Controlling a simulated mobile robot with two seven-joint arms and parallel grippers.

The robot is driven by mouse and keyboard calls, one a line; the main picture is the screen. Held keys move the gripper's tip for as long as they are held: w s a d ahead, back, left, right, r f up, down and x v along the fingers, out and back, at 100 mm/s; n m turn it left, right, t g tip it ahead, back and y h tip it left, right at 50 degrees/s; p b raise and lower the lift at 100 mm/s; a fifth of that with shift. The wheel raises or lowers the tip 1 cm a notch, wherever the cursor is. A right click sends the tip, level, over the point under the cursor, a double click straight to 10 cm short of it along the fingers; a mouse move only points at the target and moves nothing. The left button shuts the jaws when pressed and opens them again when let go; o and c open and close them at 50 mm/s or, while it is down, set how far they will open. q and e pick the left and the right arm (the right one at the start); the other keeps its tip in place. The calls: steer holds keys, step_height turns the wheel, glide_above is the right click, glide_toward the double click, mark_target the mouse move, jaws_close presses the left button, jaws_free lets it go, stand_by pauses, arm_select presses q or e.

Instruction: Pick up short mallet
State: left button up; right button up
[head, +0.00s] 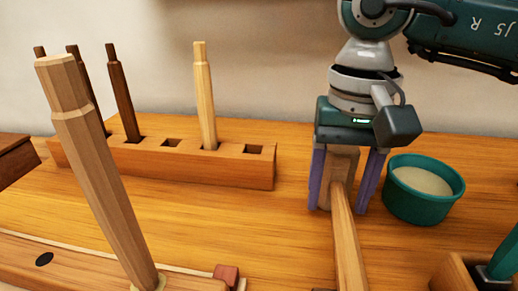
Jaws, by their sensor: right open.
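The short mallet lies on the wooden bench, its pale brown block head (341,167) at the back and its lighter handle (348,245) running toward the front edge of the picture. My right gripper (338,208) is above it, pointing down and open. Its two purple fingers are on either side of the mallet head, with a small gap visible. Part of the head is hidden under the gripper body. My left gripper is not in view.
A wooden rack (215,165) with dark and pale upright sticks stands behind on the left. A teal bowl (418,205) with pale contents sits close to my right gripper's right finger. A tall pale post (100,165) rises at front left. A teal-handled tool (504,256) is at lower right.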

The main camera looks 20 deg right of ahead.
steer(key=shift+f, duration=0.4)
steer(key=shift+c, duration=0.2)
jaws_close()
stand_by(0.3)
